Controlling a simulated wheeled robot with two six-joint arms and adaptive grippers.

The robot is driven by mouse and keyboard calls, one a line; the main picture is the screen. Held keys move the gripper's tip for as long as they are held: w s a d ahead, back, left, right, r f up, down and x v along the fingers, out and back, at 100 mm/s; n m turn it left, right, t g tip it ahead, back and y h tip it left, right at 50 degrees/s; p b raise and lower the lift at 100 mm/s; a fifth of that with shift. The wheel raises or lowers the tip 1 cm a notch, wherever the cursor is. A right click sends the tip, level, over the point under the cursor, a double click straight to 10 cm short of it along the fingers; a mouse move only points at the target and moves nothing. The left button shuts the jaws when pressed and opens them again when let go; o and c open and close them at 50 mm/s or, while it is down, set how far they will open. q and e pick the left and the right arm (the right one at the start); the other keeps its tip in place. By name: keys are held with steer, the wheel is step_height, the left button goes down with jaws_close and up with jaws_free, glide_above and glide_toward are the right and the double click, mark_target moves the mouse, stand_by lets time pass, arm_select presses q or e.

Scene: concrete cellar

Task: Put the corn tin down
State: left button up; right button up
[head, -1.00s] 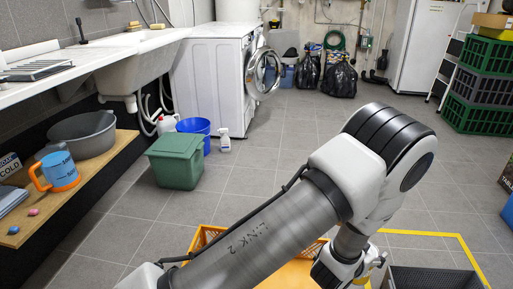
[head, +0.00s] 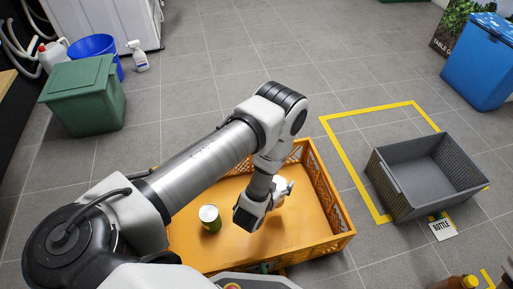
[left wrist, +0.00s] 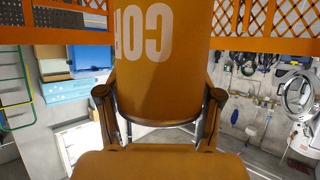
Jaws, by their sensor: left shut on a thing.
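In the left wrist view the fingers (left wrist: 160,108) close on both sides of an orange tin (left wrist: 165,60). Its white letters, upside down, read as the start of "CORN". In the head view the tin is mostly hidden by the gripper and hard to tell from the orange crate. I cannot tell whether it touches the crate floor. A green tin with a pale top (head: 210,220) stands upright in the crate, left of the gripper. My right gripper is not in view.
A grey crate (head: 395,190) stands at the right beside yellow floor tape (head: 345,165), with a "BOTTLE" card (head: 443,230) before it. A green bin (head: 88,97), blue bucket (head: 95,47) and spray bottle (head: 138,57) stand back left. A blue-lidded bin (head: 480,65) is far right.

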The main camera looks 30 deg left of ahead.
arm_select(q)
step_height(320, 180, down, 9)
steer(key=b, duration=0.5)
steer(key=shift+f, duration=0.1)
steer(key=shift+r, duration=0.2)
steer(key=shift+f, duration=0.1)
steer(key=o, duration=1.1)
steer(key=shift+o, duration=0.2)
